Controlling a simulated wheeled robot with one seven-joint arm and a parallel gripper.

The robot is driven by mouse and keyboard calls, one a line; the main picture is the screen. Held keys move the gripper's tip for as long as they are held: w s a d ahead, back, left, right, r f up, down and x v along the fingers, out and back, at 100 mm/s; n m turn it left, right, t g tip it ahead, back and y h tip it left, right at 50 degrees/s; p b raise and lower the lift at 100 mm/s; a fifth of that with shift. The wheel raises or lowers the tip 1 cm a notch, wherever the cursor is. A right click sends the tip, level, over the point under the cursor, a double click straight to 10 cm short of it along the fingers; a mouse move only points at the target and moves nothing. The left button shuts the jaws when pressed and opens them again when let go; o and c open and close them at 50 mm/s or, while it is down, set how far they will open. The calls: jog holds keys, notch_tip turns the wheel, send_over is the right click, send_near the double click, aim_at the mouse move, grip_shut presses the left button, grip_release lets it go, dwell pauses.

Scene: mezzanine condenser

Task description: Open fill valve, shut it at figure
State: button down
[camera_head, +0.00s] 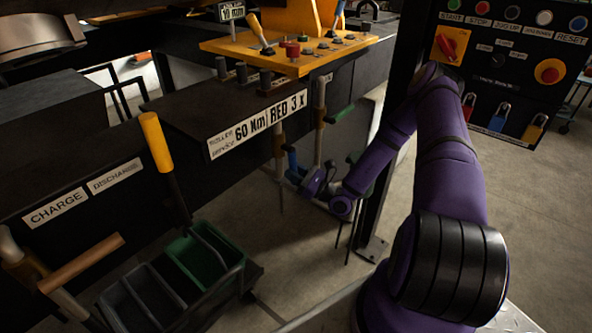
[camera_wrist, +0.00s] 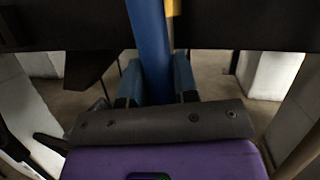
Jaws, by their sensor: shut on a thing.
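My gripper (camera_head: 296,176) is low beside the dark bench, under the white label strip. In the wrist view its two blue-grey fingers (camera_wrist: 157,82) are shut on a blue handle (camera_wrist: 148,35), which rises upright between them. The blue handle (camera_head: 291,158) is small and partly hidden in the head view. No text marks it as the fill valve in these frames. I cannot tell how far it is turned, and I see no readable gauge figure.
A yellow-handled lever (camera_head: 156,142) and a wooden handle (camera_head: 80,263) stand by the CHARGE and DISCHARGE labels. Dark and green bins (camera_head: 205,255) are below. A control panel (camera_head: 510,65) stands at upper right.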

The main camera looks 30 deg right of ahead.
jog(key=shift+a+m, duration=0.1)
jog(key=shift+m, duration=0.2)
jog(key=c, duration=0.9)
grip_release()
jog(key=v, duration=1.1)
jog(key=shift+a+f, duration=0.1)
